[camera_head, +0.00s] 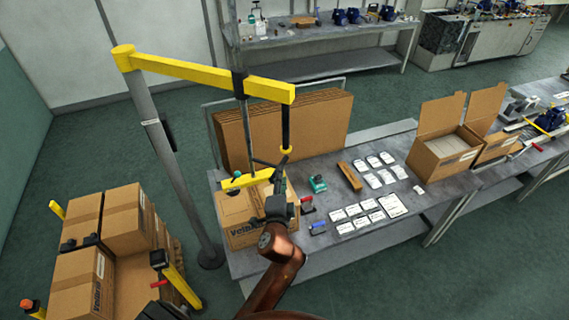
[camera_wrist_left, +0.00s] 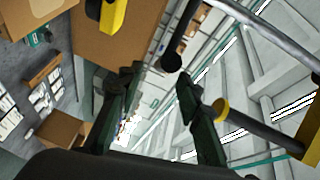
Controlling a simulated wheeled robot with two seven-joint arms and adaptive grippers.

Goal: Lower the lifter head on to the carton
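The lifter head, a yellow bar (camera_head: 245,181), hangs from the yellow jib arm over the carton (camera_head: 252,238) at the near left end of the bench. Whether it touches the carton's top I cannot tell; my gripper and arm hide part of both. In the head view my left gripper (camera_head: 280,178) is at the lifter head's right end. The left wrist view shows its two dark fingers (camera_wrist_left: 158,78) spread apart. A black bar with a rounded end (camera_wrist_left: 174,60) shows near the fingertips, not clamped. My right gripper is not in view.
The jib's grey post (camera_head: 172,180) stands left of the bench. Stacked cartons (camera_head: 112,222) stand at lower left. Flat cardboard (camera_head: 285,125) leans behind the carton. White packets (camera_head: 360,217), a green item (camera_head: 318,183) and an open box (camera_head: 445,155) occupy the bench to the right.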

